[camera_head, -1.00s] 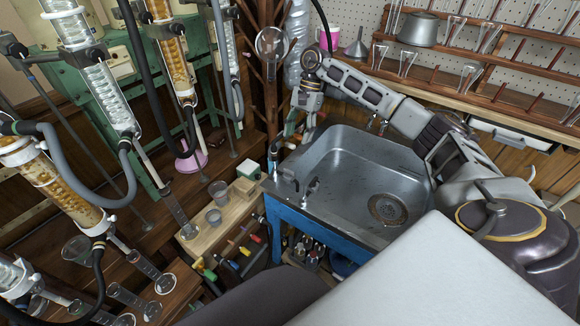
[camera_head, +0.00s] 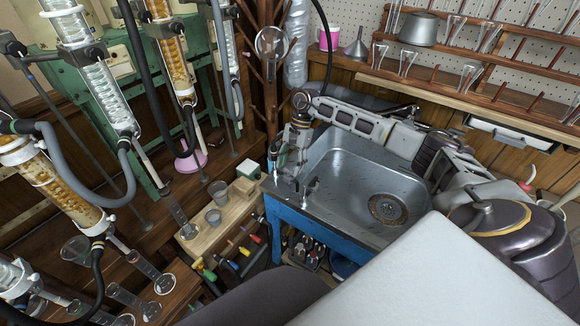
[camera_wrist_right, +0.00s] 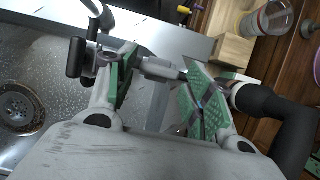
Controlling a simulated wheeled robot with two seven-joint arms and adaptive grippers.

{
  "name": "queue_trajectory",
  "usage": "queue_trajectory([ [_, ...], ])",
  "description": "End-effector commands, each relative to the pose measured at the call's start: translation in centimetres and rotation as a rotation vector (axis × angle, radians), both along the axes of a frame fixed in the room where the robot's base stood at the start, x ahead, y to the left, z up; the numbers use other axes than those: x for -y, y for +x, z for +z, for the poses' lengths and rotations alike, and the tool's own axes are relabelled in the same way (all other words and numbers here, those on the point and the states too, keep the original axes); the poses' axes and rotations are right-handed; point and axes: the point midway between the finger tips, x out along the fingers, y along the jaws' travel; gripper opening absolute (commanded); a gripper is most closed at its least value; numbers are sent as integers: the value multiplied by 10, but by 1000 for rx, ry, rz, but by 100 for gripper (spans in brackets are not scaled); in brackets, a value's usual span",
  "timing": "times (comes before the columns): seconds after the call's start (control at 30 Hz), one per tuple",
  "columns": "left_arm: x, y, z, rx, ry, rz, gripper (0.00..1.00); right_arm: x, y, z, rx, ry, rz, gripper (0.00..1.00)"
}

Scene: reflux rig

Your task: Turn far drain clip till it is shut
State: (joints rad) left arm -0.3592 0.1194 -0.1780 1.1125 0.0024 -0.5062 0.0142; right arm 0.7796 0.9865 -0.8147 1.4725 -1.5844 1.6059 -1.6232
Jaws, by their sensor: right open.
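On the sink's left rim in the head view stand two small dark-handled fittings. The nearer fitting (camera_head: 312,187) is in plain sight; the farther one is largely covered by my right gripper (camera_head: 284,168). In the wrist view my right gripper (camera_wrist_right: 160,68) is open, its green pads on either side of a grey metal rod (camera_wrist_right: 158,70). A dark handle (camera_wrist_right: 76,57) stands just outside the left pad. I cannot tell for certain which part is the far drain clip, how far it is turned, or whether the pads touch it. My left gripper is out of view.
The steel sink (camera_head: 350,160) with its round drain (camera_head: 388,209) lies beneath my right arm. A wooden block (camera_head: 205,236) with small beakers stands left of the sink. Glass columns with hoses fill the left side. A shelf with glassware is at the back right.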

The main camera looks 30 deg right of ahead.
Motion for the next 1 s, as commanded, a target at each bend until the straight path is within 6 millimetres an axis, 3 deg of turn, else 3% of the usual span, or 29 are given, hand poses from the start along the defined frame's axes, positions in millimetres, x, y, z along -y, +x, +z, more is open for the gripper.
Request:
queue_trajectory([
  [0.47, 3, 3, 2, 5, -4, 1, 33, -3, -1, -9, 0, -1, 0, 52],
  [0.73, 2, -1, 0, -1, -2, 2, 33, -3, -2, -9, 0, -1, 0, 19],
  [1.0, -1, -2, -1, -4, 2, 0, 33, -3, -2, -9, 0, -1, -15, 19],
])
